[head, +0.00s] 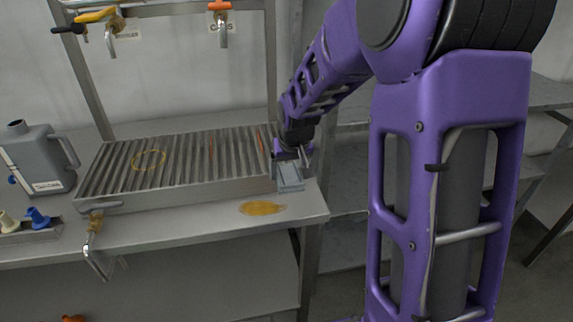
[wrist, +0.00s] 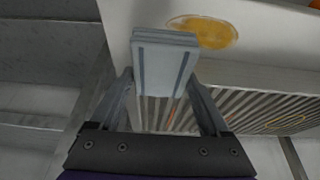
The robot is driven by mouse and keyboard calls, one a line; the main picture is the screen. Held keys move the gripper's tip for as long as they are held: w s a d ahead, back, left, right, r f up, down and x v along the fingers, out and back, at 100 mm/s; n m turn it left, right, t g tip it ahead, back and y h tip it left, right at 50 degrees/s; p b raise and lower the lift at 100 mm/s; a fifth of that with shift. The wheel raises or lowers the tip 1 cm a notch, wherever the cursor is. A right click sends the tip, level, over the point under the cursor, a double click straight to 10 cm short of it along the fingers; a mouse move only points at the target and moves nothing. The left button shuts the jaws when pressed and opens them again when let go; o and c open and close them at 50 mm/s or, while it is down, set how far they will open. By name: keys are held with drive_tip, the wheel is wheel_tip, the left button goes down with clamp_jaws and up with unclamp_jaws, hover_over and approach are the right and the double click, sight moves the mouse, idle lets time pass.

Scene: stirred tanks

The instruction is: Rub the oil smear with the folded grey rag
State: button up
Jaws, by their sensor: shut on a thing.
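The folded grey rag (head: 290,177) is a flat layered block with darker edge stripes. My gripper (head: 291,160) is shut on it at the right end of the bench; in the wrist view the rag (wrist: 165,62) sits between both fingers of my gripper (wrist: 163,85). The oil smear (head: 262,208) is a yellow-brown patch on the steel bench top near its front edge, to the left of and nearer than the rag. The smear also shows in the wrist view (wrist: 203,32), beside the rag and apart from it. I cannot tell whether the rag touches the bench.
A ribbed metal drain tray (head: 180,165) with a yellow ring (head: 148,160) on it fills the bench behind the smear. A grey jug (head: 38,157) stands at the left. A drain valve (head: 95,225) sticks out in front. Taps (head: 221,20) hang above. The bench around the smear is clear.

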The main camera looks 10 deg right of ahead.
sight(238, 208)
drive_tip(key=shift+f+b, duration=2.1)
drive_tip(key=shift+f, duration=0.9)
drive_tip(key=shift+f+b, duration=0.8)
drive_tip(key=shift+f, duration=0.15)
drive_tip(key=shift+a+r+b, duration=0.15)
drive_tip(key=shift+a+b, duration=0.5)
drive_tip(key=shift+a, duration=1.15)
drive_tip(key=shift+s+a+f, duration=0.1)
drive_tip(key=shift+a+f, duration=0.05)
drive_tip(key=shift+a, duration=2.4)
drive_tip(key=shift+a+f, duration=0.1)
drive_tip(key=shift+a, duration=2.45)
drive_tip(key=shift+r, duration=0.1)
drive_tip(key=shift+d, duration=0.1)
